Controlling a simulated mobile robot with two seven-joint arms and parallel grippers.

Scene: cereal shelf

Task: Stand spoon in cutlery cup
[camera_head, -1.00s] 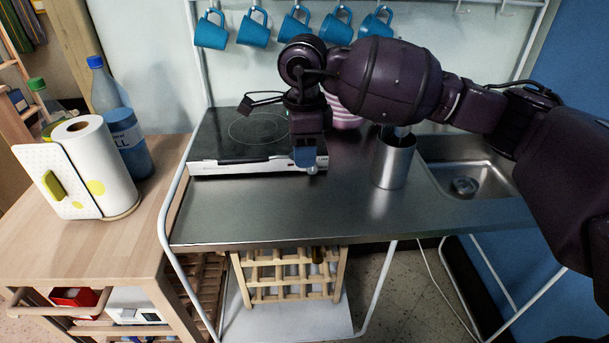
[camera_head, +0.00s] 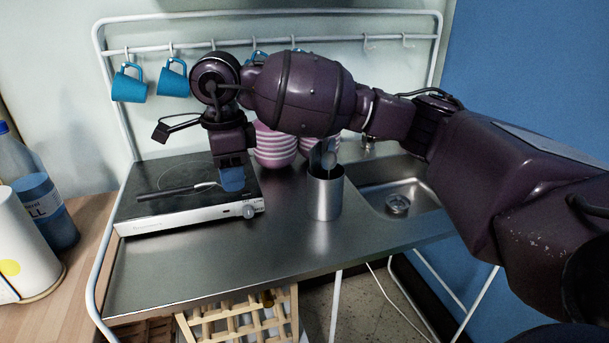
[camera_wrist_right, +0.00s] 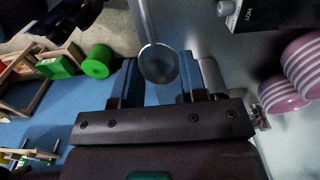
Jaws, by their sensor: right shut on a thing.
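A spoon is held by my right gripper (camera_head: 232,181), which is shut on it near its bowl. In the head view the spoon's dark handle (camera_head: 166,193) points left over the hob, roughly level. In the right wrist view its round silver bowl (camera_wrist_right: 158,63) shows between the fingertips. The steel cutlery cup (camera_head: 325,197) stands upright on the counter, to the right of my gripper and apart from it. Whether the spoon touches the hob, I cannot tell. My left gripper is out of view.
The hob (camera_head: 135,219) lies below my right gripper. Pink striped bowls (camera_head: 274,148) stand behind the cup, and the sink (camera_head: 372,198) is to its right. Blue mugs (camera_head: 130,84) hang from the rail. The front counter (camera_head: 230,257) is clear.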

